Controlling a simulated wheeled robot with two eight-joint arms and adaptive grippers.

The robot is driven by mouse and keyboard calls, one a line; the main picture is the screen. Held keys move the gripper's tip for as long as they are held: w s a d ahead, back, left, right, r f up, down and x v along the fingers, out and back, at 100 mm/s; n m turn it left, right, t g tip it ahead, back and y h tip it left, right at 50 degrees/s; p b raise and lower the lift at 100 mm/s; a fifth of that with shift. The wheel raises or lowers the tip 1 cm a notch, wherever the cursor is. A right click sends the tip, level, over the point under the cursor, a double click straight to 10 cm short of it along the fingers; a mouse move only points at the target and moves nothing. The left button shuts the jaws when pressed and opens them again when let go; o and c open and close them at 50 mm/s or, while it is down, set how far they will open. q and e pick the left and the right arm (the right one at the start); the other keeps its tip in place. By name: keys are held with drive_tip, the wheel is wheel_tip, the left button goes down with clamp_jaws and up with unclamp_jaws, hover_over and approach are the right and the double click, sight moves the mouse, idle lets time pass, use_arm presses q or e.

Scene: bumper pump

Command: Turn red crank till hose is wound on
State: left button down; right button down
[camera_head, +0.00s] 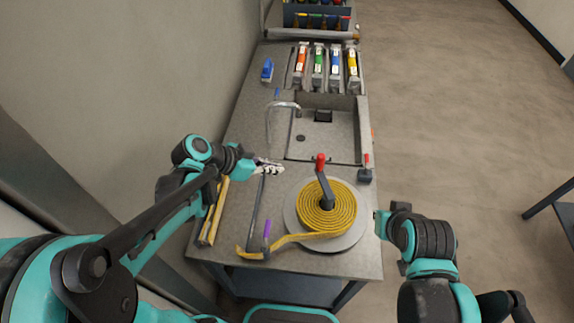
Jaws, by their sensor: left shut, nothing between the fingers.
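A yellow flat hose (312,209) lies coiled in a spiral on a grey round reel (353,236) near the front of the bench. Its loose end (256,252) runs off to the left along the bench front. A crank with a red knob (320,162) and a dark arm (326,188) stands up from the reel's middle, the knob on the far side. My left gripper (278,170) is shut and empty, left of the red knob and apart from it. My right arm is right of the bench; its gripper (379,223) is beside the reel, its fingers unclear.
The grey bench (365,262) also holds a sink basin (338,146) with a curved tap (283,104). Yellow-handled tools (214,212) and a purple-handled tool (267,230) lie at left. A small red-topped lever (366,168) stands at the right edge. Coloured cartridges (319,62) stand behind.

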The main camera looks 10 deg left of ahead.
use_arm(q)
drive_tip(key=b, duration=0.3)
approach(315, 169)
wheel_tip(315, 169, down, 3)
drive_tip(key=d, duration=0.1)
drive_tip(key=w+d, duration=0.1)
drive_tip(key=d, duration=0.1)
drive_tip(key=shift+w+f, duration=0.25)
drive_tip(key=shift+w, duration=0.15)
drive_tip(key=shift+w+d, duration=0.25)
drive_tip(key=shift+d, duration=0.15)
drive_tip(key=shift+w, duration=0.15)
